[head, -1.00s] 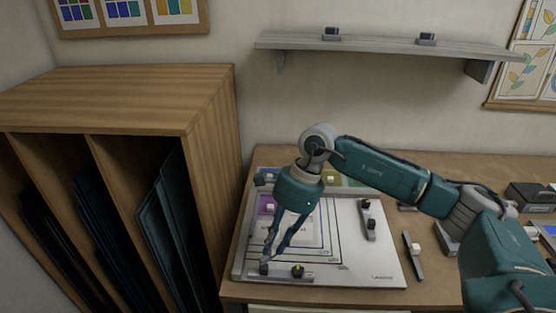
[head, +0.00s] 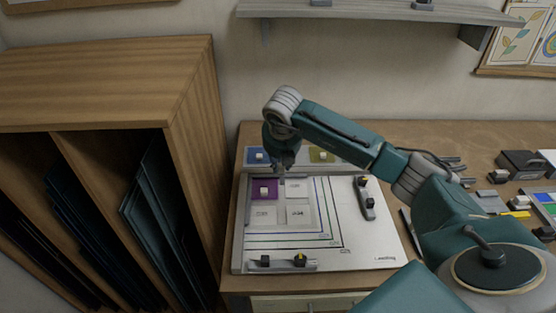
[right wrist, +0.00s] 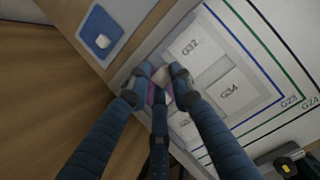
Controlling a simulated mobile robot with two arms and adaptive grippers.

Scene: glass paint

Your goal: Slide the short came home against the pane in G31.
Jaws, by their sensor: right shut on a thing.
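The purple pane (head: 263,184) with a white knob lies in the upper-left cell of the glazing board, the G31 place beside G32 (right wrist: 190,48). My right gripper (head: 282,172) points down at the pane's upper right side. In the right wrist view its fingertips (right wrist: 161,72) are closed around a small pale piece (right wrist: 160,76), which appears to be the grip of the short came. The fingers hide most of the came and part of the pane, so I cannot tell whether the came touches the pane. My left gripper is not in view.
A came with dark and yellow knobs (head: 365,198) lies at the board's right. Another (head: 283,264) lies along the front edge. A blue pane (head: 257,157) and an olive pane (head: 322,156) lie behind the board. A wooden rack (head: 190,120) stands left.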

